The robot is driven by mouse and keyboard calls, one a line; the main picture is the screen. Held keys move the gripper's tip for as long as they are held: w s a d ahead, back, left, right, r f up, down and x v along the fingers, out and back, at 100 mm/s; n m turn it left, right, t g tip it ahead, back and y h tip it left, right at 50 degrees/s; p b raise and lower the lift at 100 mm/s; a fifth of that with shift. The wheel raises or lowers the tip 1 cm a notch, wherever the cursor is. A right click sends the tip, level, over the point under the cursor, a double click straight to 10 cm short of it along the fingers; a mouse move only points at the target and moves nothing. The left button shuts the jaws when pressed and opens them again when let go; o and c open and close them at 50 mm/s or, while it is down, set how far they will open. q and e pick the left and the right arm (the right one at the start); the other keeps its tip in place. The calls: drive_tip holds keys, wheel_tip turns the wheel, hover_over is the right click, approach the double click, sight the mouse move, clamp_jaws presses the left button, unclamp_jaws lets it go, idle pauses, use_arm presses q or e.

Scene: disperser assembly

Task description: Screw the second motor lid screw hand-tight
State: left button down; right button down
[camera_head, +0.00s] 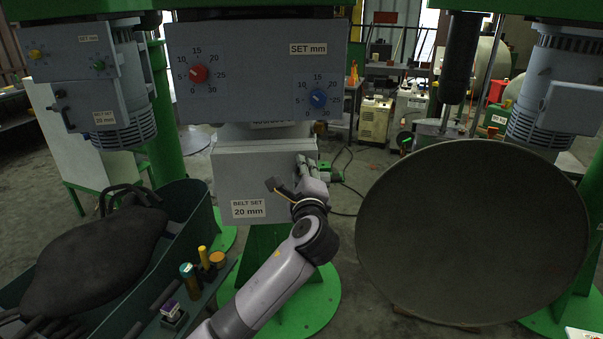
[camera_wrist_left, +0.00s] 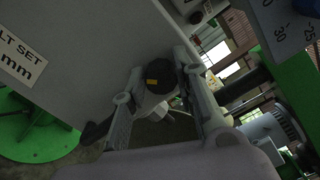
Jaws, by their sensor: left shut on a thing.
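The grey motor lid box (camera_head: 240,172), labelled BELT SET 20 mm, hangs below the grey dial panel. My left gripper (camera_head: 308,168) is at the box's right edge. In the left wrist view, a round black screw knob (camera_wrist_left: 161,84) with a yellow mark sits between the two fingers of my left gripper (camera_wrist_left: 160,66), beside the grey box wall (camera_wrist_left: 85,55). The gripper is shut on this knob. The screw's shaft and its seat are hidden. Another lid screw cannot be made out clearly. My right gripper is in neither view.
The dial panel (camera_head: 255,70) with red and blue knobs is above the box. A large round grey dish (camera_head: 472,232) stands to the right. A dark green bin (camera_head: 195,215) with a black sack (camera_head: 95,262) and small coloured-topped parts is at lower left.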

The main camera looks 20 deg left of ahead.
use_arm(q)
drive_tip(key=shift+m, duration=0.8)
drive_tip(key=c, duration=1.3)
unclamp_jaws()
drive_tip(key=v, duration=1.2)
drive_tip(key=shift+f, duration=0.1)
